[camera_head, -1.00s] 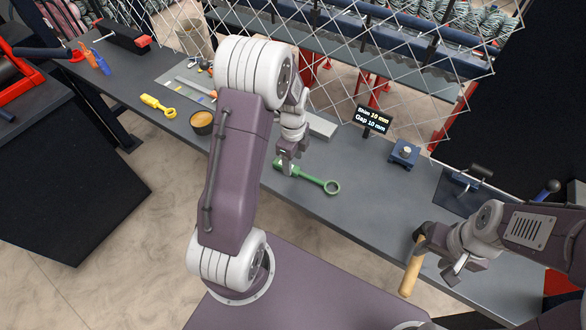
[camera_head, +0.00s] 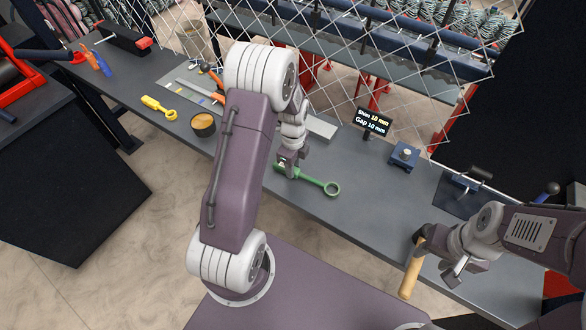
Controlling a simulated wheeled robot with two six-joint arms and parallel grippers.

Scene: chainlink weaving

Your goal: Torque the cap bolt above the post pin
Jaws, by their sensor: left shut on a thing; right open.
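A green ring-ended wrench (camera_head: 316,181) lies on or just above the grey bench in the middle, its ring toward the right. My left gripper (camera_head: 289,168) points down and is shut on the wrench's left end, partly covering it. A small blue block with a round bolt-like knob (camera_head: 403,153) stands on the bench to the right; I cannot tell for sure that this is the cap bolt and post pin. My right gripper (camera_head: 453,272) is open near the bench's front right, beside a wooden-handled tool (camera_head: 411,273) whose head is partly hidden.
A black sign reading "Shim 10 mm, Gap 10 mm" (camera_head: 373,121) stands left of the blue block. A yellow wrench (camera_head: 158,107) and a round cup (camera_head: 203,125) lie to the left. A dark clamp fixture (camera_head: 466,190) stands right. Chainlink mesh (camera_head: 400,50) hangs behind.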

